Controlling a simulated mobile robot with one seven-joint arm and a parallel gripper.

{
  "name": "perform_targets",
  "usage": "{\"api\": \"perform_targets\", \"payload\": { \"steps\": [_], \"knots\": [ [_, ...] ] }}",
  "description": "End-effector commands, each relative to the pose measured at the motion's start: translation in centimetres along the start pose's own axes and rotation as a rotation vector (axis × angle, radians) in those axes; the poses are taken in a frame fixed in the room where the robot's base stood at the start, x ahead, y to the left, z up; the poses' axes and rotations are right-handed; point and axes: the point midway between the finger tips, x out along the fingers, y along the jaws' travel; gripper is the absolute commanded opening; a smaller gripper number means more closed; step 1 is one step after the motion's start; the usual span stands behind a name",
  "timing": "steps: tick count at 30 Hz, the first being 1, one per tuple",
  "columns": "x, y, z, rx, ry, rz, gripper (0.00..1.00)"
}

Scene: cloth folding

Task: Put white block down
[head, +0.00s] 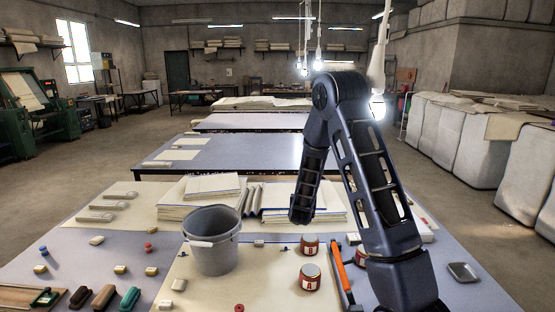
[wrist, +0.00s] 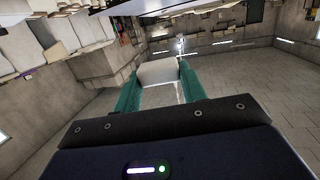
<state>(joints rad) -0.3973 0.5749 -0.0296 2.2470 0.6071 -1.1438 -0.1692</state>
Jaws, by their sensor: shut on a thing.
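A white block (wrist: 158,73) is held between the teal fingers of my gripper (wrist: 158,82) in the wrist view. The gripper is shut on it, with one finger at each side. In the head view my arm bends down over the table (head: 470,290), and its end hides the gripper and the held block. How far the block is from the table cannot be told.
A grey bucket (head: 213,243) stands left of my arm. Folded cloth stacks (head: 200,200) lie behind. Several small blocks (head: 97,240) are scattered at left. A small grey tray (head: 463,272) is at right.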

Motion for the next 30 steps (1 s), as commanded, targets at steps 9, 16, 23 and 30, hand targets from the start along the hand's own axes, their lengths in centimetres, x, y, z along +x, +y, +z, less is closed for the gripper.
{"api": "perform_targets", "payload": {
  "steps": [9, 16, 23, 30],
  "knots": [
    [3.9, 10.8, -0.3, 0.013, 0.0, 0.086, 0.2],
    [4.8, 14.5, -0.3, 0.017, 0.0, 0.113, 0.2],
    [4.9, 15.0, -0.4, 0.018, 0.0, 0.115, 0.2],
    [4.6, 14.9, -2.8, 0.02, 0.004, 0.115, 0.2]
  ]
}}
